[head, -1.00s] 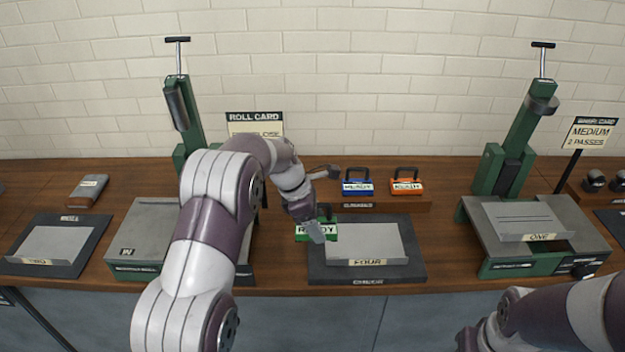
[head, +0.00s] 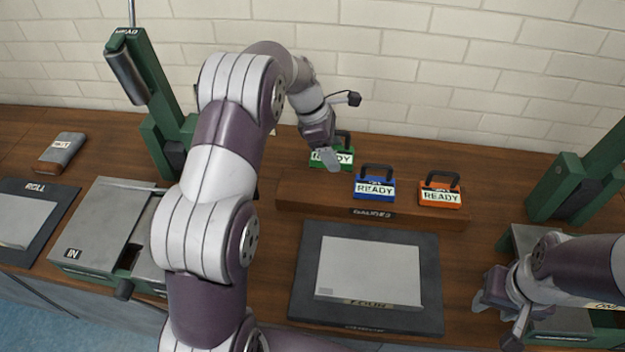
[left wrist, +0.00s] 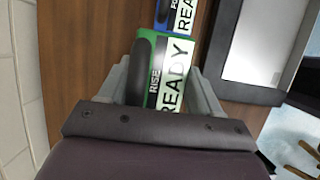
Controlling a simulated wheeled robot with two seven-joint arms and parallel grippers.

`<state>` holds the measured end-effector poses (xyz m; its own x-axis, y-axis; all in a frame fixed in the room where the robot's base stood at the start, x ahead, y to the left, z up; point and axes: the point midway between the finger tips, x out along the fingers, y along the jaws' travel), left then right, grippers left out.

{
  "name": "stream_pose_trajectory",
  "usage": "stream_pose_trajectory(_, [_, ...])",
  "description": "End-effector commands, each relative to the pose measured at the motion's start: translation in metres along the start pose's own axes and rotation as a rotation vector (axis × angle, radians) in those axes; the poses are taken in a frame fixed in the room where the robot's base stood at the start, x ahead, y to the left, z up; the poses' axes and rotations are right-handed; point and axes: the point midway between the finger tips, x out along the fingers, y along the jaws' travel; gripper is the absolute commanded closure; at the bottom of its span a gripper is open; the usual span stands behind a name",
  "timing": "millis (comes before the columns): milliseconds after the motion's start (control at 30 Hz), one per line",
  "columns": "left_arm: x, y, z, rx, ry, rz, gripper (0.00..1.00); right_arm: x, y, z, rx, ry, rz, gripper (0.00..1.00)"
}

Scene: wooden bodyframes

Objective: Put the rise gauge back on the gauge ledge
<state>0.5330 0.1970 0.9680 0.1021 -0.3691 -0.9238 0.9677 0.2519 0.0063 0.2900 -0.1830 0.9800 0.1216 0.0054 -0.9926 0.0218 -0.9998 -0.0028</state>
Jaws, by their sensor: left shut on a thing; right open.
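The rise gauge (head: 344,157) is a green block with a dark handle and a READY label. In the left wrist view the gauge (left wrist: 168,75) reads RISE and sits between the fingers. My left gripper (head: 327,157) is shut on it, at the left end of the gauge ledge (head: 310,201), a low wooden strip marked GAUGES. The gauge appears at or above the ledge; I cannot tell whether it touches. A blue gauge (head: 374,186) and an orange gauge (head: 440,191) stand on the ledge to its right. My right gripper (head: 497,315) is open and empty at lower right.
A dark mat with a grey plate (head: 368,271) lies in front of the ledge. Green machines stand at left (head: 158,130) and right (head: 580,185). A grey block (head: 61,150) lies at far left. The brick wall is close behind the ledge.

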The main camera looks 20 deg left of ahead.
Motion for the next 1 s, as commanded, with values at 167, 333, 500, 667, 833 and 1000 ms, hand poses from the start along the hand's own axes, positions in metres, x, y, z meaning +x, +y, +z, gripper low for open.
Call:
stream_pose_trajectory(167, [0.007, -0.016, -0.047, -0.003, 0.000, 0.001, 0.82, 0.009, 0.000, 0.000, 0.000, 0.002, 0.000, 0.57])
stream_pose_trajectory(333, [0.013, -0.021, -0.063, 0.001, 0.000, 0.000, 0.82, 0.008, 0.000, 0.000, 0.000, 0.002, 0.000, 0.57])
stream_pose_trajectory(500, [0.040, -0.022, -0.073, 0.000, 0.000, -0.003, 0.82, 0.006, 0.000, 0.000, 0.000, 0.002, 0.000, 0.57])
stream_pose_trajectory(667, [0.048, -0.020, -0.076, 0.002, 0.000, 0.002, 0.82, 0.006, 0.000, 0.000, 0.000, 0.002, 0.000, 0.57])
stream_pose_trajectory(833, [0.049, -0.021, -0.077, 0.001, 0.000, 0.001, 0.82, 0.007, 0.000, 0.000, 0.000, 0.002, 0.000, 0.57])
stream_pose_trajectory(1000, [0.051, -0.021, -0.078, 0.001, 0.000, 0.000, 0.11, 0.007, 0.000, 0.000, 0.000, 0.002, 0.000, 0.57])
